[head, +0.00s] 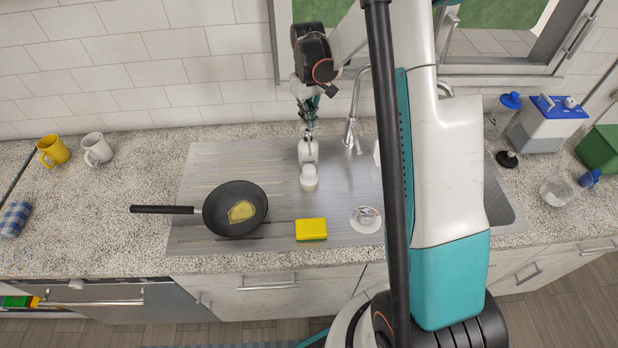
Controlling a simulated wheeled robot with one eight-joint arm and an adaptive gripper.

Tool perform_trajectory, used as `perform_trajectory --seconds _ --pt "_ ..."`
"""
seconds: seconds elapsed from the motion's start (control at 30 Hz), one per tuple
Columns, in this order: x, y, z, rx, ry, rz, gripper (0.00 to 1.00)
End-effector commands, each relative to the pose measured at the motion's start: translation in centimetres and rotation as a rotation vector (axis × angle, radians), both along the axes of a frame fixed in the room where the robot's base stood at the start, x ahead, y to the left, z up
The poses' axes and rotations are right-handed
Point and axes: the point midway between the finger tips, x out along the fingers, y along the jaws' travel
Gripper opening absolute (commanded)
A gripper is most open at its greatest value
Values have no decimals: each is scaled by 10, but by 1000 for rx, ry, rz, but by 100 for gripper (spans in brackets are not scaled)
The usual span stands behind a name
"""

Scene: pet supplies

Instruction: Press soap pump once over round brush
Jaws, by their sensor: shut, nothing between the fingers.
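The soap pump (308,151) looks like a white bottle standing at the back of the metal drainboard. My gripper (309,128) points down right above its top, with the fingers together and nothing between them. I cannot tell whether the fingertips touch the pump head, which they partly hide. A small white round thing (309,179) with a paler top sits just in front of the bottle. It looks like the round brush, but its bristles are too small to make out. No soap is visible on it.
A black pan (235,222) with yellow food stands left on the drainboard (200,165). A yellow sponge (311,228) and a round metal strainer (366,219) lie in front. The tap (353,120) rises close right of my gripper. Two mugs (97,149) stand far left.

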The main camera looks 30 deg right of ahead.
Motion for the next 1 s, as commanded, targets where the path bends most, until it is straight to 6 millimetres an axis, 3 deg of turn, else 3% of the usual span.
perform_trajectory --seconds 0.37,1.0 --pt "0 0 -2 0 0 0 0" --pt "0 0 -22 0 0 0 0"
